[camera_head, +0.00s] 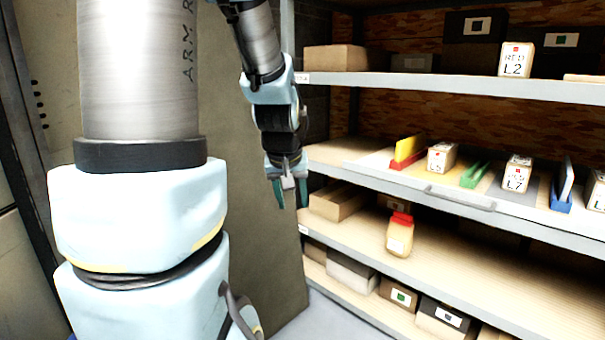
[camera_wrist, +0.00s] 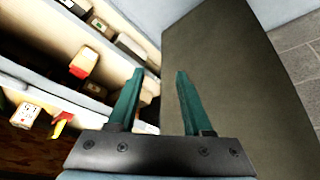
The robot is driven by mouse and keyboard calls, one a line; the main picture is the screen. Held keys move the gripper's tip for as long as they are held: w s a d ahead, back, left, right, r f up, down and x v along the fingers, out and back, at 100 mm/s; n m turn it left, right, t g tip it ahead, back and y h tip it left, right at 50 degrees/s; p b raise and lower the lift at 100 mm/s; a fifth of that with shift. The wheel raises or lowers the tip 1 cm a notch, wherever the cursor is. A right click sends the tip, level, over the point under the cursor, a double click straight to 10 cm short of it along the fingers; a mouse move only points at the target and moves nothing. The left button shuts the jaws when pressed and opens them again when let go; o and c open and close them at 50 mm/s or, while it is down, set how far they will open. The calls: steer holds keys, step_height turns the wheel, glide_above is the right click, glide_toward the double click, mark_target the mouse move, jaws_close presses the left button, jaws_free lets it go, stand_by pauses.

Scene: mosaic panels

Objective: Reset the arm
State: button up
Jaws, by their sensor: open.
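My gripper (camera_head: 290,192) points down in the head view, beside the left end of the shelving unit and apart from it. In the wrist view its two green fingers (camera_wrist: 160,100) are spread with nothing between them. My arm is bent, with its large pale-blue and metal links filling the left of the head view. Behind the fingers in the wrist view is a flat grey-brown panel (camera_wrist: 228,75), which stands left of the shelves in the head view (camera_head: 262,240).
The shelving unit (camera_head: 460,203) fills the right side. Its middle shelf carries labelled boxes such as the L5 box (camera_head: 441,158) and L7 box (camera_head: 517,175), with coloured holders. A red-topped bottle (camera_head: 400,237) stands on the shelf below. The L2 box (camera_head: 516,60) is above.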

steer(key=s+a+f+m+g, duration=0.1)
steer(key=s+a+f+g, duration=0.15)
steer(key=s, duration=0.25)
steer(key=s+a+f+g, duration=0.1)
steer(key=s+a+f, duration=0.15)
steer(key=s, duration=0.25)
step_height(320, 180, up, 20)
steer(key=p, duration=2.1)
steer(key=shift+s+d+y, duration=0.35)
steer(key=shift+s+y, duration=0.05)
